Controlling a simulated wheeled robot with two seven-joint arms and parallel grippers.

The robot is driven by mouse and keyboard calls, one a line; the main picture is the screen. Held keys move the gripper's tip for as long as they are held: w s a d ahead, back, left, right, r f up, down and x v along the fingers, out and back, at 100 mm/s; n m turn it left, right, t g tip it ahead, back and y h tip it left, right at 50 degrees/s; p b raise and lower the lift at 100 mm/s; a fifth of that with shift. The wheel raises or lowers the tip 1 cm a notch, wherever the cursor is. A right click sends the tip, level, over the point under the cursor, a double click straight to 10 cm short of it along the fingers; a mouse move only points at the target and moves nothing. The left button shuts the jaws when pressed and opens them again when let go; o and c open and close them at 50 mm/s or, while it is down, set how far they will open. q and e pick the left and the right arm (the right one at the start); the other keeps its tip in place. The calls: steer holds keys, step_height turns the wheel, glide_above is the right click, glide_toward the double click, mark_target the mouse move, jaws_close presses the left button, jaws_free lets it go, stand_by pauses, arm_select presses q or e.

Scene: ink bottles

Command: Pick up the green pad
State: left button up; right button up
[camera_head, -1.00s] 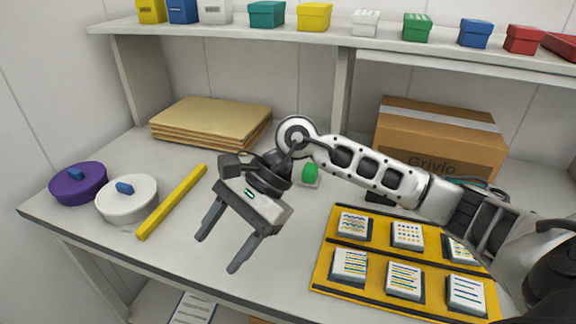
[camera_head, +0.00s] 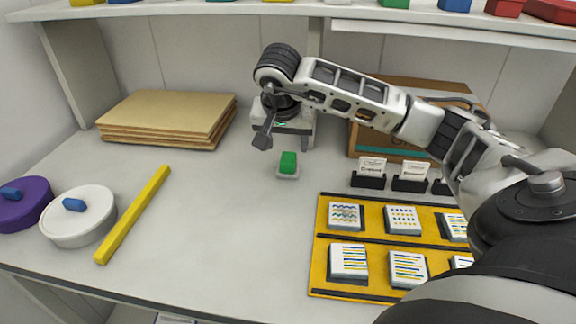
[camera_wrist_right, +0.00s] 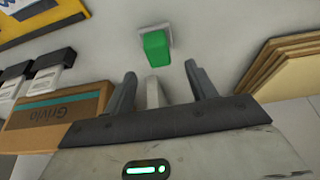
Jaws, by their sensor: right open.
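The green pad (camera_head: 288,161) sits on a small white base (camera_head: 287,175) on the table, in the middle of the head view. In the right wrist view the green pad (camera_wrist_right: 156,47) shows beyond the fingertips, between their lines and apart from them. My right gripper (camera_wrist_right: 163,80) is open and empty. In the head view the right gripper (camera_head: 287,138) is behind the pad, in front of the back wall, with its fingers partly hidden. My left gripper is not in view.
A yellow tray (camera_head: 322,240) with several printed blocks lies at the right front. A cardboard box (camera_head: 365,142) and small card holders (camera_head: 369,181) stand behind it. A yellow bar (camera_head: 134,213), white lidded pot (camera_head: 78,220) and stacked boards (camera_head: 170,115) are left. Table around the pad is clear.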

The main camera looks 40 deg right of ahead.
mark_target(288, 156)
steer(key=shift+p+x, duration=0.3)
steer(key=shift+x, duration=2.65)
steer(key=shift+s+a+f, duration=0.1)
steer(key=c, duration=1.1)
